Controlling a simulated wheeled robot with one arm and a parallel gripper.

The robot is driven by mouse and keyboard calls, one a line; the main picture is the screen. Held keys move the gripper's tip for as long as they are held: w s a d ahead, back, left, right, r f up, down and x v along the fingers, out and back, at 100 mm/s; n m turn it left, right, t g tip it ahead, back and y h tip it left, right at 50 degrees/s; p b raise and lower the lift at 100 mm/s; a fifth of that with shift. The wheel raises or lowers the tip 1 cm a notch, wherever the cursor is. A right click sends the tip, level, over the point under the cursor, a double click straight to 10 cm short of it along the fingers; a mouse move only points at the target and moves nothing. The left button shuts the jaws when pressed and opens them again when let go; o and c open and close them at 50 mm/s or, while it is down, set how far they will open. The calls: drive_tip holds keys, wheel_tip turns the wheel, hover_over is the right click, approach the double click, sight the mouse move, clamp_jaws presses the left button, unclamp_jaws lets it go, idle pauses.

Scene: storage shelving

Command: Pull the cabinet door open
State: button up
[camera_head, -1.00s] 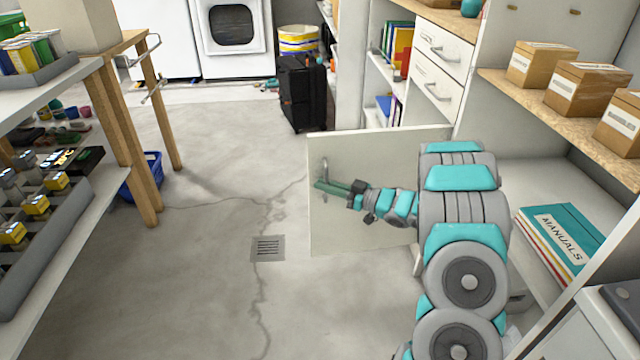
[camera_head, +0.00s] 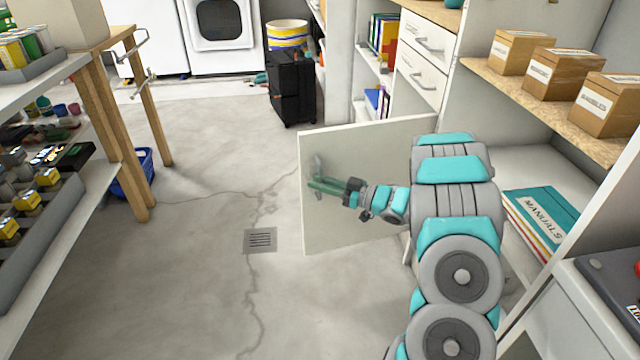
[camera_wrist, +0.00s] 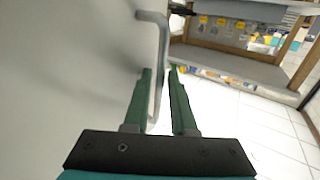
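The cabinet door (camera_head: 385,145) is a plain white panel standing swung out from the shelving, well away from the cabinet front. Its metal bar handle (camera_head: 319,168) is near the door's free edge. My gripper (camera_head: 312,184) is at the handle, reaching along the door face. In the wrist view, the handle (camera_wrist: 162,50) runs between the two green fingers of my gripper (camera_wrist: 160,70). The fingers stand apart, with a visible gap between the bar and the right finger. The door face (camera_wrist: 60,80) fills the left side there. The hinge side of the door is partly hidden behind my arm.
The open cabinet holds teal manuals (camera_head: 540,220) on a lower shelf, with cardboard boxes (camera_head: 555,72) above. A floor drain (camera_head: 260,240) lies left of the door. A shelf unit (camera_head: 70,200) stands at left. The floor between is clear.

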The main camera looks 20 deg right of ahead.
drive_tip(key=v, duration=0.7)
drive_tip(key=shift+s+d+b, duration=0.25)
drive_tip(key=shift+s+b, duration=0.05)
drive_tip(key=shift+b, duration=0.05)
idle(0.4)
